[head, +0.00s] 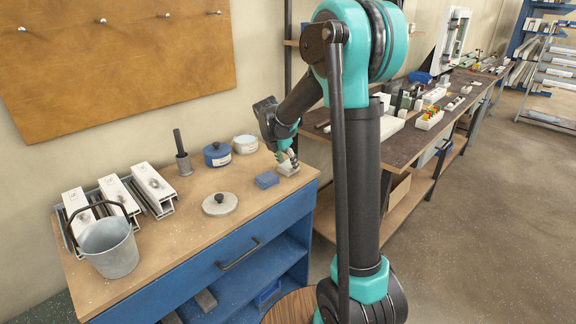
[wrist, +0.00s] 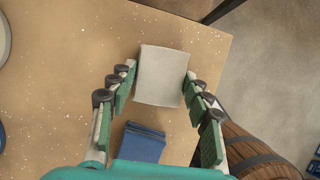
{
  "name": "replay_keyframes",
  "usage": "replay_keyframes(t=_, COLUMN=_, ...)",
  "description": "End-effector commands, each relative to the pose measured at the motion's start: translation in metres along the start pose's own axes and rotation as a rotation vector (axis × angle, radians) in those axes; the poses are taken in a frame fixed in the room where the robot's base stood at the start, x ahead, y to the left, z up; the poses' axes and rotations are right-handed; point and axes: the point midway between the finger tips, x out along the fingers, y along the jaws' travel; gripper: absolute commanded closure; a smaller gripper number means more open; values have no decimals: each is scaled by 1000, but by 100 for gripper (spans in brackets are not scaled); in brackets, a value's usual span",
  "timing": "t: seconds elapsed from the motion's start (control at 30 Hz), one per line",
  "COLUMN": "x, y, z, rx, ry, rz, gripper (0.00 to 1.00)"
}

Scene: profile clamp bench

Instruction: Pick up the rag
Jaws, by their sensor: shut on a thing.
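The rag, a folded off-white square (wrist: 162,78), lies between the fingertips of my gripper (wrist: 160,74) in the wrist view. The fingers press on its left and right sides, so my gripper is shut on it. In the head view the pale rag (head: 288,168) is at the right end of the wooden bench top, under my gripper (head: 286,156). I cannot tell whether it is clear of the bench surface.
A blue folded block (head: 266,180) sits just beside the rag, and it shows in the wrist view (wrist: 142,142). A round grey lid (head: 219,204), blue pot (head: 217,154), white pot (head: 245,144), bucket (head: 109,247) and clamped profiles (head: 153,185) stand leftward. A barrel (wrist: 256,153) stands off the bench edge.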

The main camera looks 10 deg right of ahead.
Motion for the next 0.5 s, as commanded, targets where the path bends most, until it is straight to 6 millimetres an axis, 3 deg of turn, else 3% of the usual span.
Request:
replay_keyframes(t=0.27, x=-30, y=-1, z=12, rx=0, ry=0, rz=0, gripper=78)
replay_keyframes(t=0.5, x=-91, y=0, z=38, rx=0, ry=0, rz=0, gripper=78)
